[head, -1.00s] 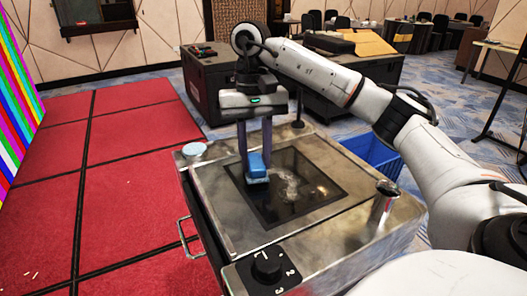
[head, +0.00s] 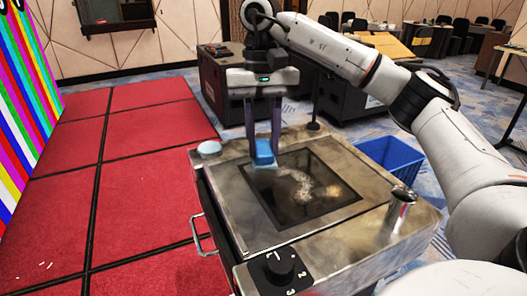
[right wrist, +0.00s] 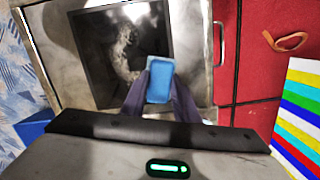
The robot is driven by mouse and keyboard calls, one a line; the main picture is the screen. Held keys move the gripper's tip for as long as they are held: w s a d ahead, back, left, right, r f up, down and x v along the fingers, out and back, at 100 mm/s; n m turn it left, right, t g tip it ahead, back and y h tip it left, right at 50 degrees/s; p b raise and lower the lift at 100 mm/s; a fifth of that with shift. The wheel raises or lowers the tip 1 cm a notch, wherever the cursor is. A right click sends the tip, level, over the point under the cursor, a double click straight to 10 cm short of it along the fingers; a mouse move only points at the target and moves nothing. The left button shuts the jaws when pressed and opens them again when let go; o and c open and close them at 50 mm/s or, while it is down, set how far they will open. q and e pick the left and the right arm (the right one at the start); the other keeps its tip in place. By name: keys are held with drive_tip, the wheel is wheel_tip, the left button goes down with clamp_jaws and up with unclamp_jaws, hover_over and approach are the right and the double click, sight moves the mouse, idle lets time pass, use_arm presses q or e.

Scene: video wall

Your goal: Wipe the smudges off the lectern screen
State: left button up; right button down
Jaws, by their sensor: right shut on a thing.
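The lectern screen (head: 320,205) is a dark glass panel set flat in the worn metal lectern top (head: 232,205). Whitish smudges (head: 303,187) show on its middle and a brownish patch (head: 334,191) lies right of them. My right gripper (head: 263,146) is shut on a blue block-like wiper (head: 264,153), upright over the screen's far left corner; whether it touches the glass is unclear. In the right wrist view, the wiper (right wrist: 160,80) sits between the fingers at the screen's edge, beside a curved pale smudge (right wrist: 126,50). My left gripper is not in view.
A pale blue disc (head: 209,148), a short black post (head: 314,112), a metal cylinder (head: 399,205) and a numbered knob (head: 280,267) stand around the screen. A blue bin (head: 390,158) is behind right. Black cases (head: 220,85) stand behind; red flooring (head: 140,190) lies left.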

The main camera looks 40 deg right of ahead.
drive_tip(key=shift+r, duration=0.75)
drive_tip(key=shift+r, duration=1.5)
